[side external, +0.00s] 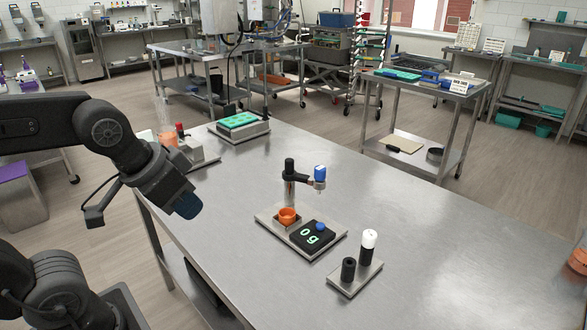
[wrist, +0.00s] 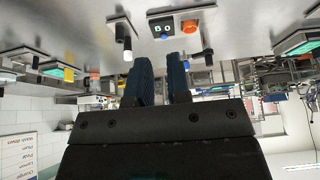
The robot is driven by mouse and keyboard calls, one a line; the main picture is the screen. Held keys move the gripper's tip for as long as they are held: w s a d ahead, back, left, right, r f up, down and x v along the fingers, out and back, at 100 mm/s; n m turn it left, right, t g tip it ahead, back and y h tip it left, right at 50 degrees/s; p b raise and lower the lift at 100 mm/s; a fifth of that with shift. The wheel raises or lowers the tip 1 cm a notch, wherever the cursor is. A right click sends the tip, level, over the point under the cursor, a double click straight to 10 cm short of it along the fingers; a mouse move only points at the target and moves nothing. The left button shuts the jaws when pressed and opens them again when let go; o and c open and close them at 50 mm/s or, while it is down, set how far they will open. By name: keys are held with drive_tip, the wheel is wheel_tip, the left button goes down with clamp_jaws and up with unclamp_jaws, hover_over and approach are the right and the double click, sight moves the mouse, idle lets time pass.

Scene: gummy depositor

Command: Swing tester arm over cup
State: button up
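The tester stands on a flat metal base (side external: 267,224) in the middle of the table. It has an upright post with a black cap (side external: 289,165). Its short swing arm (side external: 304,180) points right and ends in a blue-topped head (side external: 320,173), to the side of the cup rather than above it. The orange cup (side external: 288,215) sits on the base by the post; it also shows in the wrist view (wrist: 190,27). My gripper (side external: 187,206) is in the air left of the tester, well apart from it. Its blue fingers (wrist: 161,62) are spread and empty.
A black scale display (side external: 311,236) with a blue knob is beside the cup. A small stand (side external: 345,288) in front holds a black cylinder (side external: 348,269) and a white-topped one (side external: 368,248).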

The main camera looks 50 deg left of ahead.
drive_tip(key=o, duration=0.6)
drive_tip(key=w+a+r, duration=0.2)
drive_tip(key=w, duration=0.4)
drive_tip(key=w+a+r+n, duration=0.1)
drive_tip(key=w+r, duration=0.1)
drive_tip(key=w, duration=0.5)
drive_tip(key=shift+w+a+g+y, duration=0.2)
drive_tip(key=shift+a+g+y, duration=0.1)
drive_tip(key=shift+a, duration=0.1)
drive_tip(key=shift+o, duration=0.2)
drive_tip(key=w+a, duration=0.3)
drive_tip(key=w, duration=0.4)
drive_tip(key=shift+w+a+f+n, duration=0.15)
drive_tip(key=shift+w+n, duration=0.1)
drive_tip(key=shift+n, duration=0.15)
approach(288, 160)
drive_tip(key=shift+n+g, duration=0.3)
drive_tip(key=shift+g, duration=0.1)
drive_tip(key=x, duration=1.1)
drive_tip(key=shift+w, duration=0.35)
drive_tip(key=c, duration=0.9)
